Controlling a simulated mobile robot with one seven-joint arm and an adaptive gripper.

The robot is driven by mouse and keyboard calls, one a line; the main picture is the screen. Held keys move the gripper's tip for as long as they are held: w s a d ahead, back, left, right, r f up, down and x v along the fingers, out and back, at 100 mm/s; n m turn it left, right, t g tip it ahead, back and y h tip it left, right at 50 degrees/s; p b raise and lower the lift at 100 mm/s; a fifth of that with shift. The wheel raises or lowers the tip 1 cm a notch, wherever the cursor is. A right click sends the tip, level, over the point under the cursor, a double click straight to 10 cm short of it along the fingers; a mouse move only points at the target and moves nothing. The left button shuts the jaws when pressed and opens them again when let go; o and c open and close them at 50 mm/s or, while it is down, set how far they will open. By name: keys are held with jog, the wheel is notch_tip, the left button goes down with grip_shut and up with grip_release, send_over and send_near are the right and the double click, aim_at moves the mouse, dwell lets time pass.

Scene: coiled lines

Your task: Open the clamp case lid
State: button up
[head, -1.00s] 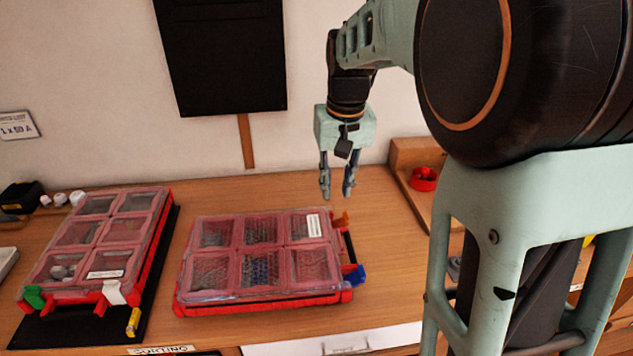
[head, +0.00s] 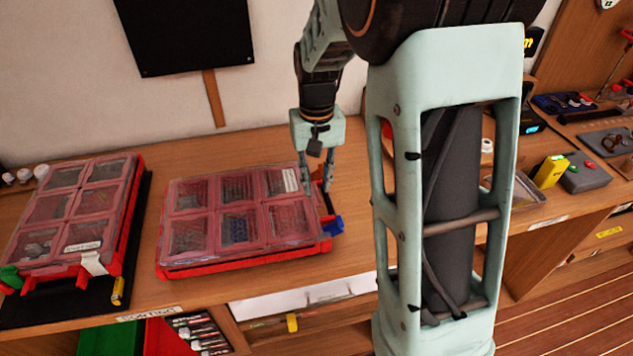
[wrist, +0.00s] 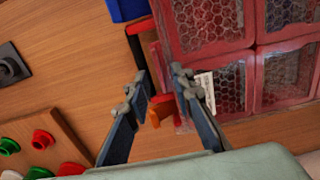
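A flat red case with a clear, red-ribbed lid (head: 213,210) lies shut in the middle of the bench; its small white label is unreadable. On its right side are a black handle (wrist: 137,52), a blue latch (head: 332,226) and an orange latch (wrist: 160,110). The blue latch also shows in the wrist view (wrist: 128,9). My gripper (head: 317,186) points down at the case's far right corner, its fingers apart. In the wrist view my gripper (wrist: 158,88) has the orange latch between its fingers; I cannot tell whether they touch it.
A second red case (head: 72,215) with a clear lid lies on a black mat (head: 55,305) to the left. A wooden board with red, green and white round parts (wrist: 40,145) is beside my gripper. Bare bench lies between.

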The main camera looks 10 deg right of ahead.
jog(key=shift+f, duration=0.25)
grip_shut()
jog(key=shift+r, duration=0.15)
